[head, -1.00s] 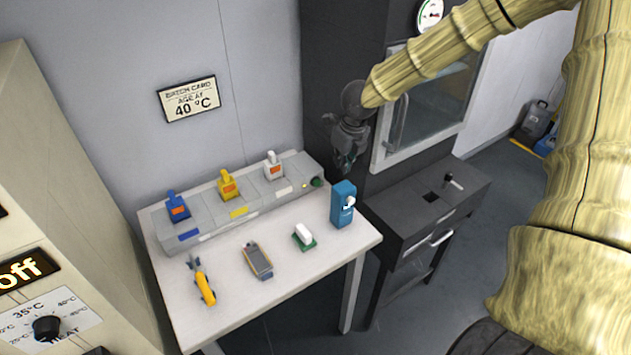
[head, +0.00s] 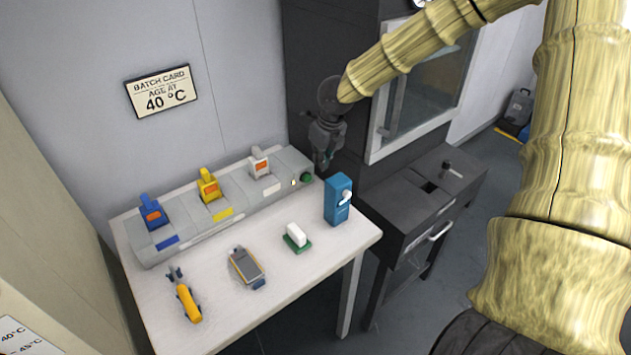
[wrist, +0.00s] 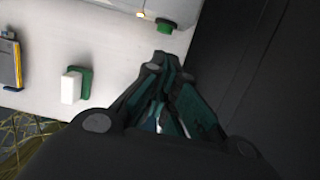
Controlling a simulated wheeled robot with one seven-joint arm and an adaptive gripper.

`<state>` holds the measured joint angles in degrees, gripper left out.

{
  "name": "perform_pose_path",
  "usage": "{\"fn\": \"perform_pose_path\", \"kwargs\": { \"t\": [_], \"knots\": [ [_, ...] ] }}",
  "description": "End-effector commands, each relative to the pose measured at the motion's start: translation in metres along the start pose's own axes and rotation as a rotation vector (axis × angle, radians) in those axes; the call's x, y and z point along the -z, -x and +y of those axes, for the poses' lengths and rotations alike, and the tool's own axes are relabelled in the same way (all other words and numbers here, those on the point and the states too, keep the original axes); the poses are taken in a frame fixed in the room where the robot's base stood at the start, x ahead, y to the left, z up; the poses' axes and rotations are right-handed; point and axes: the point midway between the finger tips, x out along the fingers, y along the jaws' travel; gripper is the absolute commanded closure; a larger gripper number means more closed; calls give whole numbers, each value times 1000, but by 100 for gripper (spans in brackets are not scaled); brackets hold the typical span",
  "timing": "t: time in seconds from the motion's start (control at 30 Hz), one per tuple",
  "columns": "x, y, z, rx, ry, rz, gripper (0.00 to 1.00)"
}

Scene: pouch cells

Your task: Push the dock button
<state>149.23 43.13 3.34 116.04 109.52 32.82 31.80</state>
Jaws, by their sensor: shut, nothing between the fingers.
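The green dock button (head: 306,177) sits at the right end of the grey dock (head: 232,216) at the back of the white table. In the wrist view the green button (wrist: 165,26) is just beyond my fingertips, with a visible gap in the picture. My gripper (head: 322,164) is shut and empty, pointing down, above and slightly right of the button in the head view. Its closed fingers also show in the wrist view (wrist: 163,66). The dock holds a blue cell (head: 151,212), a yellow cell (head: 209,186) and a white one (head: 259,162).
A blue dispenser-like box (head: 338,202) stands at the table's right edge, near my gripper. A white block on a green base (head: 296,237), a grey handheld device (head: 246,267) and a yellow tool (head: 187,300) lie in front. A dark cabinet (head: 320,60) rises behind my gripper.

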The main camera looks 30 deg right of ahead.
Motion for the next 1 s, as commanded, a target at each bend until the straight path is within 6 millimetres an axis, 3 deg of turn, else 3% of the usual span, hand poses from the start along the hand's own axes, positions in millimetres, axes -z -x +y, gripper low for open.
{"fn": "perform_pose_path", "kwargs": {
  "t": [0.27, 1.0],
  "knots": [
    [1, -8, -2, 1, -3, 2, 100],
    [3, -84, -3, 2, -4, 3, 100]
  ]
}}
